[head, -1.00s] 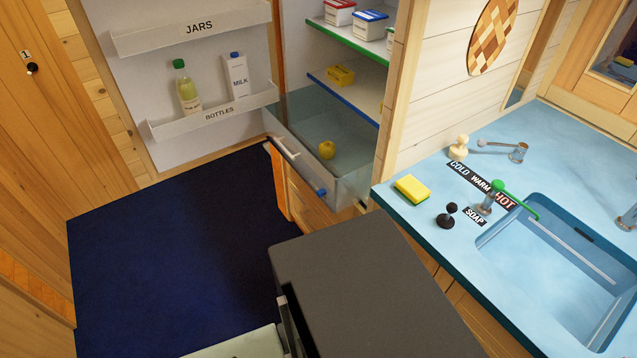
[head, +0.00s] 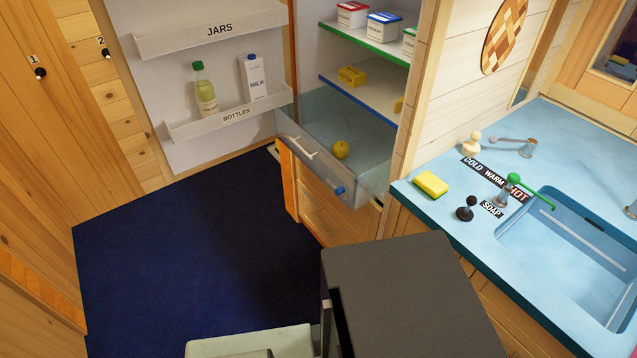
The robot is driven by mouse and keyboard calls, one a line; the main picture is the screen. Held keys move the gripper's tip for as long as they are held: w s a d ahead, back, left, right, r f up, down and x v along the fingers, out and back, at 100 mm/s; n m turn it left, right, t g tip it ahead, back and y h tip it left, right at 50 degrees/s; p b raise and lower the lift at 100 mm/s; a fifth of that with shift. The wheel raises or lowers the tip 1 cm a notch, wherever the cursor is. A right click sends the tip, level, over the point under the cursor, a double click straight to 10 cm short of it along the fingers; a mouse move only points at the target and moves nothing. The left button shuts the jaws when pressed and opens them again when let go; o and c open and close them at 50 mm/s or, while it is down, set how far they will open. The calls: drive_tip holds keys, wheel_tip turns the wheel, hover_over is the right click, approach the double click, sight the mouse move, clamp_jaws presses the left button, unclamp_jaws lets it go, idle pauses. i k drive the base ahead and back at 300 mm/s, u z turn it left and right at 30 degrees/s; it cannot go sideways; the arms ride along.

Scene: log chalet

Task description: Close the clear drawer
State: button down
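The clear drawer (head: 345,184) sits low in the open white cabinet and is pulled out past the shelves. My gripper is not in view.
The open cabinet door (head: 220,80) holds a green-capped bottle (head: 205,92) and a milk carton (head: 253,78). A dark grey box-shaped body (head: 410,290) fills the lower middle. The blue counter with a sink (head: 560,235) stands at right. The dark blue floor (head: 190,240) left of the drawer is clear.

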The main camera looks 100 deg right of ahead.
sight(283, 134)
drive_tip(key=i, duration=0.85)
drive_tip(key=u, duration=0.05)
